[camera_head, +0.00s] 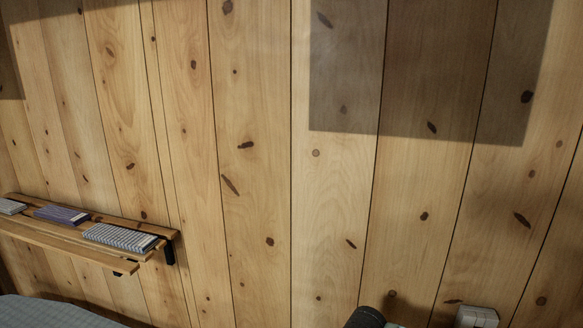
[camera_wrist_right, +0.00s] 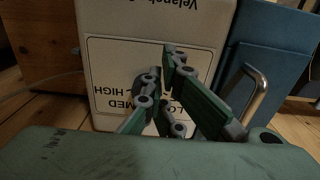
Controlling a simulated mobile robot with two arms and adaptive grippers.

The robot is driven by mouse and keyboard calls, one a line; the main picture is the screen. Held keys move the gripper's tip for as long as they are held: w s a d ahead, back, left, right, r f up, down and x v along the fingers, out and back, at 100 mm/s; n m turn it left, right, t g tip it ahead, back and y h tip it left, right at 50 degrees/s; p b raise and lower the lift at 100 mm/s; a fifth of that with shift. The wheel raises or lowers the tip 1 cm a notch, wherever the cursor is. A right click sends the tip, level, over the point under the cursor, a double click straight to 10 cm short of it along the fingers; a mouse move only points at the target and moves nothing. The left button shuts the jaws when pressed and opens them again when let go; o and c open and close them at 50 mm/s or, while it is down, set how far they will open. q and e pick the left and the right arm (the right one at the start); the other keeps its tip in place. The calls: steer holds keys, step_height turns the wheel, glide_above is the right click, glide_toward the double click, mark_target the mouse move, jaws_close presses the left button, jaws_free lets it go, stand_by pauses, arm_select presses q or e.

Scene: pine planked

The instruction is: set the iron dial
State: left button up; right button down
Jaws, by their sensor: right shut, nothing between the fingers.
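In the right wrist view a pale panel (camera_wrist_right: 112,60) faces me, with its print upside down. The words MED and HIGH show, and part of LO. My right gripper (camera_wrist_right: 163,82) is shut and empty in front of the label. I cannot tell whether it touches the dial. My left gripper is in neither view.
A blue box (camera_wrist_right: 280,35) stands right of the panel, with a metal handle (camera_wrist_right: 257,92) near it. Planked floor shows at the lower left. In the head view a wooden shelf (camera_head: 70,250) with several boxes hangs on the pine wall (camera_head: 250,120).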

steer(key=shift+w+d+r, duration=0.1)
steer(key=shift+w+r, duration=0.05)
steer(key=shift+w, duration=0.05)
steer(key=shift+s+a+p, duration=0.2)
steer(key=shift+s+p, duration=0.05)
steer(key=shift+p, duration=0.35)
steer(key=shift+s+r, duration=0.1)
steer(key=shift+r, duration=2.75)
